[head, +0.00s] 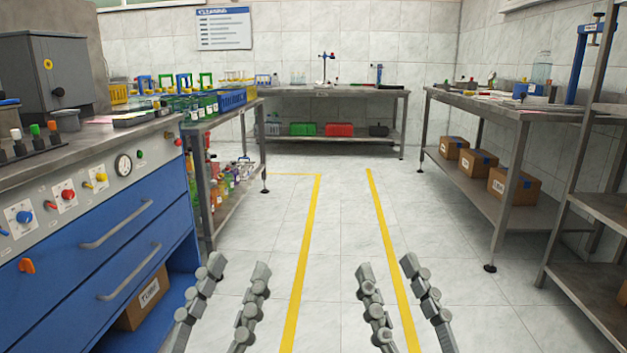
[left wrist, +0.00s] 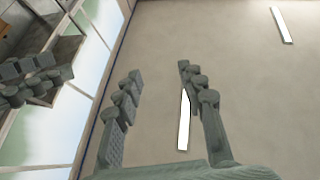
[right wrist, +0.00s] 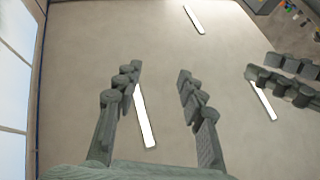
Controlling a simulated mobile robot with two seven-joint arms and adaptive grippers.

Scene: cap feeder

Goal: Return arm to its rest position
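My left gripper (head: 238,268) is open and empty, held up in front of me at the lower middle of the head view. My right gripper (head: 385,268) is open and empty to the right of it, at about the same height. Both have grey jointed fingers pointing up, clear of any object. The left wrist view shows the left fingers (left wrist: 158,82) spread against the ceiling, with the other gripper's fingers at the left edge. The right wrist view shows the right fingers (right wrist: 160,85) spread, with the other gripper's fingers at the right edge.
A blue-drawered cabinet (head: 110,240) stands close on the left, with a bench of bottles behind it. A steel bench (head: 480,106) and a shelf rack (head: 600,210) stand on the right. The tiled floor (head: 345,220) between yellow lines is clear.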

